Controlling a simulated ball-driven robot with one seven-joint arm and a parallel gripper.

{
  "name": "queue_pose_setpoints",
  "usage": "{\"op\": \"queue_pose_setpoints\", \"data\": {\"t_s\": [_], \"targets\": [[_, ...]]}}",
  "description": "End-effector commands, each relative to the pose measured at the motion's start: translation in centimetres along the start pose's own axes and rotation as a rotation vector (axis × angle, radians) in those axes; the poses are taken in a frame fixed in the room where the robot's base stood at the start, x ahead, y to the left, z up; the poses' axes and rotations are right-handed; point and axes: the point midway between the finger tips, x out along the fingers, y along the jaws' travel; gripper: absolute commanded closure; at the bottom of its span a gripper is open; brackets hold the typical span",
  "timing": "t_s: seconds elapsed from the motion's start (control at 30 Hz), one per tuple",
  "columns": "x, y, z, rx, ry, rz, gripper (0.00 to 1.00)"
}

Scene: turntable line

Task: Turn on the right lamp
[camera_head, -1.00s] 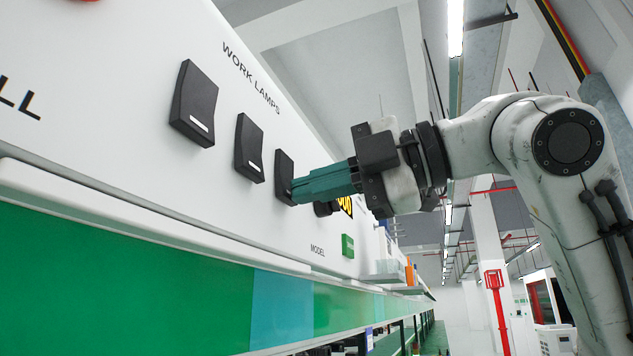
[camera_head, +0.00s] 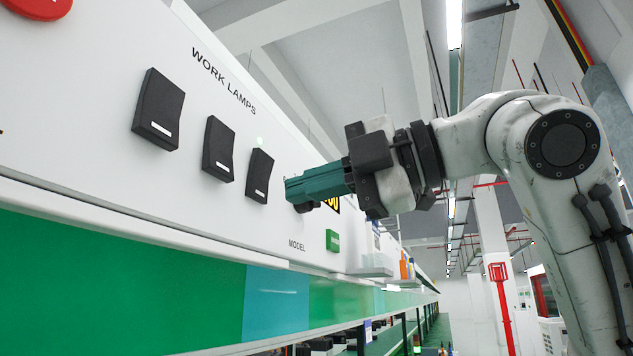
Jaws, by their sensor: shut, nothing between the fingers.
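Three black rocker switches sit in a row on the white panel (camera_head: 80,90) under the words "WORK LAMPS": the left switch (camera_head: 158,108), the middle switch (camera_head: 219,148) and the right switch (camera_head: 258,176). Each has a white mark near its lower end. A small pale greenish spot (camera_head: 259,140) shows above the right switch. My gripper (camera_head: 288,190) is shut and empty. Its green fingers point left, and their tips appear just right of the right switch, with a narrow gap in the picture. No lamp is clearly in view.
A black knob (camera_head: 303,208) shows just below my fingertips, and a yellow display (camera_head: 332,203) is partly hidden behind my fingers. A green button (camera_head: 332,240) sits lower right by "MODEL". A red button (camera_head: 40,8) is at the top left. Open aisle lies right of the panel.

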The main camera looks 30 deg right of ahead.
Motion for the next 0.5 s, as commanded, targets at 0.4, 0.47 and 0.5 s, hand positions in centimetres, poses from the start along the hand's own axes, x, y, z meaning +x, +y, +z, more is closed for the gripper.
{"op": "queue_pose_setpoints", "data": {"t_s": [0.4, 0.47, 0.5], "targets": [[-3.8, -1.2, 0.0, 0.0, -0.001, 0.001, 1.0], [-4.7, -1.5, 0.0, 0.0, 0.0, 0.002, 1.0], [-5.3, -1.6, 0.0, -0.001, -0.001, 0.001, 1.0]]}}
